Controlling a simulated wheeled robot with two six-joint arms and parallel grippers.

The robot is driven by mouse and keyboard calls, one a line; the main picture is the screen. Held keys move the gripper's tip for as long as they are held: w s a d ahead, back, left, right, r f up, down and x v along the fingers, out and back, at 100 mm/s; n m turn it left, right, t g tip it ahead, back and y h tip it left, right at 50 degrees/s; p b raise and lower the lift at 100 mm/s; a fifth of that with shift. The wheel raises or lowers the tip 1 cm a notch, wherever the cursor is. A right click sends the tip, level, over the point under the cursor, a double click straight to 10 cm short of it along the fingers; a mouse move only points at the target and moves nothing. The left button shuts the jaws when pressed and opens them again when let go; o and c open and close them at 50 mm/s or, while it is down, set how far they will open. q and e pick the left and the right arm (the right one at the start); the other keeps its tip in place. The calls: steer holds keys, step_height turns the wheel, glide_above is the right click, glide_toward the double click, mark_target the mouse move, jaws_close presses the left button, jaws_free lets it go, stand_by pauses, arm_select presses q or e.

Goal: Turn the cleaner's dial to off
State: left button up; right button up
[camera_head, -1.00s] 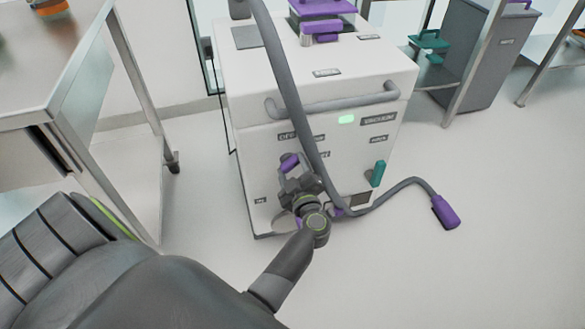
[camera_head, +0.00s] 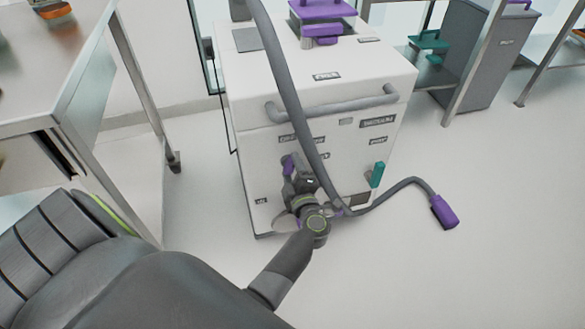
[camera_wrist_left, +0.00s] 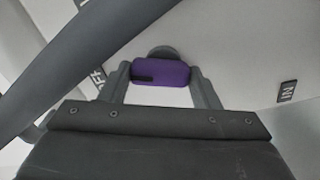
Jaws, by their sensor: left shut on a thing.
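The cleaner (camera_head: 255,165) is a white box-shaped machine in the middle of the head view. Its dial has a purple grip (camera_head: 288,164) low on the front face, standing nearly upright in that view. My left gripper (camera_head: 293,173) is at the dial, partly covering it. In the left wrist view the purple grip (camera_wrist_left: 160,72) sits between the two fingers, which are shut on it. An OFF label (camera_wrist_left: 98,79) is partly hidden beside the left finger there. The small indicator (camera_head: 346,121) on the front is grey and unlit. My right gripper is not in view.
A grey hose (camera_head: 290,85) hangs across the cleaner's front, close to my left gripper, and ends in a purple nozzle (camera_head: 444,211) at right. A teal lever (camera_head: 377,174) is right of the dial. A metal table (camera_head: 95,75) stands at left. The right floor is clear.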

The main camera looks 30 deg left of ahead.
arm_select(q)
steer(key=shift+n, duration=2)
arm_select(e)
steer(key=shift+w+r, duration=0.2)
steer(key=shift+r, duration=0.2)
arm_select(q)
steer(key=shift+f, duration=0.1)
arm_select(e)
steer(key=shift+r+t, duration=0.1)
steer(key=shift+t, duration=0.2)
arm_select(q)
steer(key=o, duration=1)
